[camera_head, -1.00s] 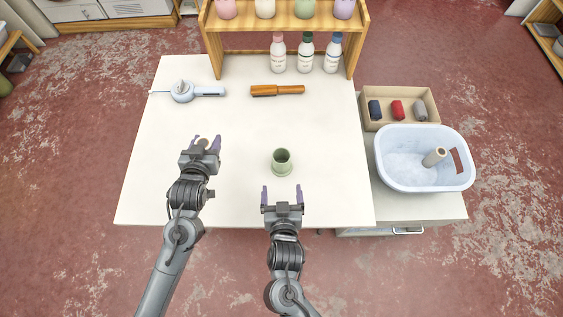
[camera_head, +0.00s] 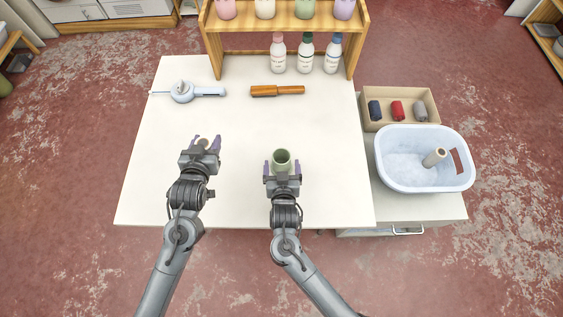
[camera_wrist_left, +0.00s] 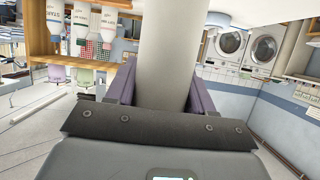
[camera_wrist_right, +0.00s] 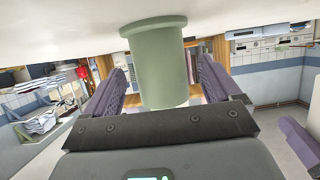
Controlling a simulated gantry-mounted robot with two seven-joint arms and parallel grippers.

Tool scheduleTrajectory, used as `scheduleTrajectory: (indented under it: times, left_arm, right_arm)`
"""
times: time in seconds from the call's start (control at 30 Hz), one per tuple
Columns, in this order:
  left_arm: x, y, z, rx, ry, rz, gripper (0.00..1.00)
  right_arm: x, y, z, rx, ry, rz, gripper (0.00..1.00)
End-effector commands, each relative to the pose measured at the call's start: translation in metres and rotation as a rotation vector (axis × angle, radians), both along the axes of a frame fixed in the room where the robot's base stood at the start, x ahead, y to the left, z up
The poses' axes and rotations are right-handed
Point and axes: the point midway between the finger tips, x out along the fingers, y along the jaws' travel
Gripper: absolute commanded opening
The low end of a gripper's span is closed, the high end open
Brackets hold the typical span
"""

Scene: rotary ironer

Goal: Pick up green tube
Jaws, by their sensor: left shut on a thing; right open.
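The green tube (camera_head: 282,157) stands upright on the white table, with its wider flanged base on the table top. My right gripper (camera_head: 283,165) is open, with one finger on each side of the tube. In the right wrist view the green tube (camera_wrist_right: 160,70) is between the purple fingers, with a gap on both sides. My left gripper (camera_head: 207,141) is shut on a beige-grey tube (camera_head: 203,144), over the left part of the table. In the left wrist view this beige-grey tube (camera_wrist_left: 166,45) fills the space between the fingers.
An orange-brown handled tool (camera_head: 277,90) and a pale blue device (camera_head: 185,92) lie farther back. Several bottles (camera_head: 305,55) stand under the wooden shelf (camera_head: 285,24). A basin (camera_head: 395,176) with a tube and a box of rolls (camera_head: 367,107) are at right.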

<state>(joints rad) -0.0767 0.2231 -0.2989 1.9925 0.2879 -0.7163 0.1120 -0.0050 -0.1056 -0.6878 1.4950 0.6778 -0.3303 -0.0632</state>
Motion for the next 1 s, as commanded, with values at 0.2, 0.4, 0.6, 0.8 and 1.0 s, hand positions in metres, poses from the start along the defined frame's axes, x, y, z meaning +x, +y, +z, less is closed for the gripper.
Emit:
scheduleTrajectory:
  times: [0.2,0.4,0.6,0.8,1.0]
  left_arm:
    - [0.0001,0.0,0.0002,0.0,-0.001,0.0,0.17]
    - [0.0001,0.0,0.0002,0.0,0.0,0.0,0.17]
    - [0.0001,0.0,0.0002,0.0,-0.001,0.0,0.17]
    - [0.0001,0.0,0.0002,0.0,-0.001,0.0,0.17]
    - [0.0,0.0,0.0003,0.0,-0.001,0.0,0.17]
  right_arm:
    - [0.0054,0.0003,-0.0022,0.001,0.0,0.0,0.9]
    - [0.0051,0.0001,-0.0022,0.0,0.0,0.0,0.78]
    - [0.005,0.0001,-0.0023,0.0,0.0,0.0,0.48]
    - [0.005,0.0,-0.0022,0.0,0.0,0.0,0.31]
    - [0.0051,0.0001,0.0009,0.001,-0.001,0.0,0.3]
